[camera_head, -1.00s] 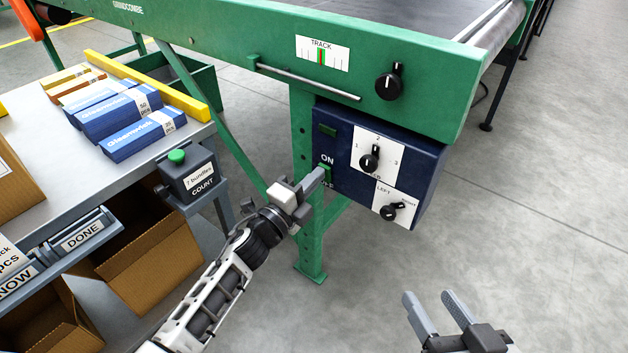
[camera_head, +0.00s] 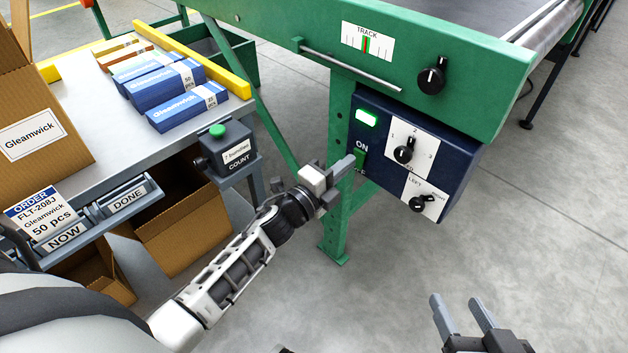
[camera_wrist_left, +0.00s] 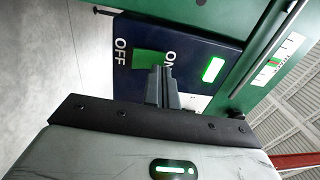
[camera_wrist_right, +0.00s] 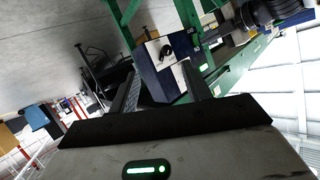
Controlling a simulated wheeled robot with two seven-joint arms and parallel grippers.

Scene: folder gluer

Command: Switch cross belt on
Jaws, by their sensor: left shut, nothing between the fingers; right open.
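The dark blue control box (camera_head: 447,165) hangs under the green cross belt frame (camera_head: 330,45). Its green ON/OFF rocker (camera_head: 359,158) is at the box's left edge, and it also shows in the left wrist view (camera_wrist_left: 150,62). The indicator lamp (camera_head: 367,118) above the ON label glows bright green, also in the left wrist view (camera_wrist_left: 213,70). My left gripper (camera_head: 346,166) is shut and empty, its tips at the rocker near the ON side; whether they touch it I cannot tell. My right gripper (camera_head: 462,312) is open and empty, low at the right, away from the box.
The box also carries a numbered knob (camera_head: 404,151) and a left/right knob (camera_head: 421,203). A track knob (camera_head: 432,76) sits on the green frame. A grey table (camera_head: 165,148) with blue cartons and a count box (camera_head: 226,150) stands left. Floor at right is clear.

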